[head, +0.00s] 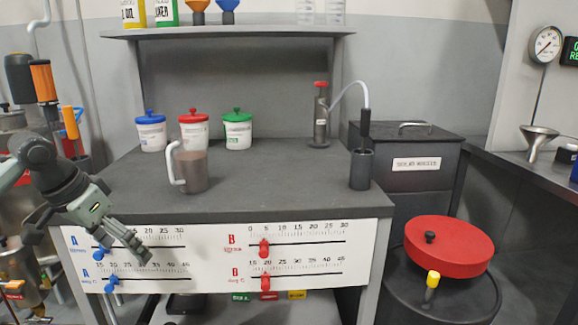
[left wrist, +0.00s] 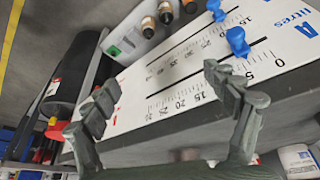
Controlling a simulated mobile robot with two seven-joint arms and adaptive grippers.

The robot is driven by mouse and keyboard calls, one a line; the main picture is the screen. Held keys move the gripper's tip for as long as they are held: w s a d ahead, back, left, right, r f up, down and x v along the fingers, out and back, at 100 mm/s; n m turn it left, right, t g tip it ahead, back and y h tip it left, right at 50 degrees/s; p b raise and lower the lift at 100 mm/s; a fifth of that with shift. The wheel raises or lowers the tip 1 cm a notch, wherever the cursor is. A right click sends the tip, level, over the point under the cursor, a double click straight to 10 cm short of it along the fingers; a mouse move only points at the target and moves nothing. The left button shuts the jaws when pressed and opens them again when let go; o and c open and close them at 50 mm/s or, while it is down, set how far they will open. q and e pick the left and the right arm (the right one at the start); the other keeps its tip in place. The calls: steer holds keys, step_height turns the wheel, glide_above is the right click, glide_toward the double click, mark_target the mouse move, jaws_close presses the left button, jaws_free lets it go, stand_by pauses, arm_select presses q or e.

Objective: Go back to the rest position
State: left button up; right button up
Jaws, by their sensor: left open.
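My left gripper (head: 97,238) is at the left front of the bench, in front of the left part of the white slider panel (head: 210,262). In the left wrist view its two fingers (left wrist: 158,92) stand wide apart with nothing between them. Beyond them are the panel's scales and two blue sliders (left wrist: 237,41). In the head view the upper blue slider (head: 102,253) and the lower blue slider (head: 112,284) sit near the low ends of their scales, close to the gripper. Whether a finger touches a slider I cannot tell. My right gripper is in neither view.
A black cup (head: 361,168) stands at the right. A red disc (head: 449,247) tops a drum. The bench middle is clear.

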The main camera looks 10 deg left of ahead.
arm_select(q)
steer(key=s+d+f+y, duration=0.1)
steer(key=s+d+f, duration=0.15)
steer(key=f, duration=1.05)
steer(key=s+d+f, duration=0.2)
steer(key=d+f, duration=0.2)
steer(key=f, duration=0.9)
steer(key=s+d+f+g+y, duration=0.1)
steer(key=s+d+f, duration=0.7)
steer(key=s+f, duration=0.3)
steer(key=shift+d+f+n, duration=0.15)
steer(key=shift+f+n, duration=0.15)
steer(key=shift+f, duration=0.6)
steer(key=shift+s, duration=0.1)
